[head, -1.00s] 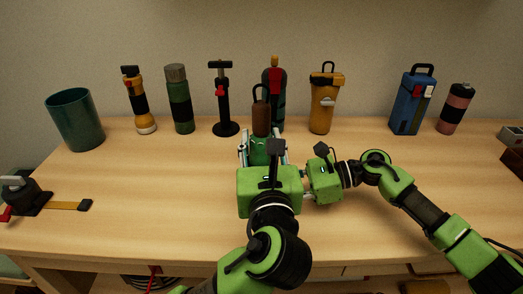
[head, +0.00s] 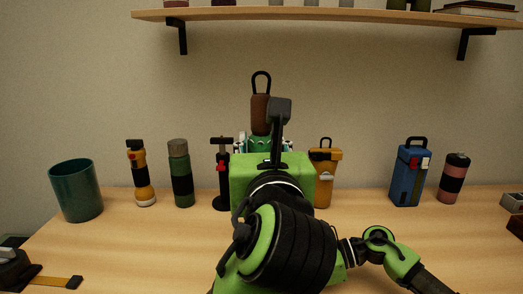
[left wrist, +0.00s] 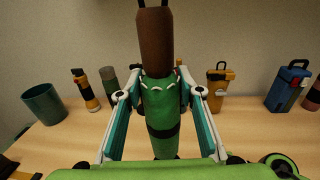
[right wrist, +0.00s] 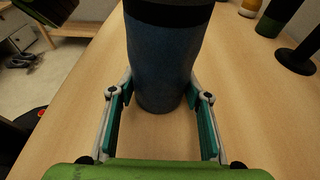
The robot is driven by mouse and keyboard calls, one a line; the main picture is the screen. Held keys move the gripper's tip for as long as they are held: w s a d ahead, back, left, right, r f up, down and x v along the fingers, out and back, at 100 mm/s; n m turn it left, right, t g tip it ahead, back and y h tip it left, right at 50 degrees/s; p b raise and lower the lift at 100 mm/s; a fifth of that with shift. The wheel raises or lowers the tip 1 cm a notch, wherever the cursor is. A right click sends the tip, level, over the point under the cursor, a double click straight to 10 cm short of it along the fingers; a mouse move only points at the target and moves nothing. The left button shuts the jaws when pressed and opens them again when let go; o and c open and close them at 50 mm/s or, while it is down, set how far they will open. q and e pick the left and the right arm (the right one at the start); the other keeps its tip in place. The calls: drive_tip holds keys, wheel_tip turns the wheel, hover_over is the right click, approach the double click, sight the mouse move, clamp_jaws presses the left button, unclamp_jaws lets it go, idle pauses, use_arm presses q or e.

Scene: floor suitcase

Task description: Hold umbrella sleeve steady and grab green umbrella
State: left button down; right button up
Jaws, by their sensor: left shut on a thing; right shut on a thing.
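The green umbrella (left wrist: 160,105) has a brown handle with a dark loop (head: 260,112) and stands upright. My left gripper (left wrist: 160,92) is shut on its green body just below the handle. In the head view my left gripper (head: 264,145) is raised, with the handle well above the row of bottles. The dark blue umbrella sleeve (right wrist: 162,65) has a black band and stands upright on the table in the right wrist view. My right gripper (right wrist: 160,105) is shut on it. In the head view my left arm hides the sleeve and right gripper.
Along the back stand a teal cup (head: 76,190), a yellow flashlight (head: 140,172), a green bottle (head: 180,172), a black-and-red pump (head: 222,175), a yellow bottle (head: 325,175), a blue bottle (head: 407,175) and a pink-black bottle (head: 454,178). A shelf (head: 330,15) hangs above.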

drive_tip(key=o, duration=0.9)
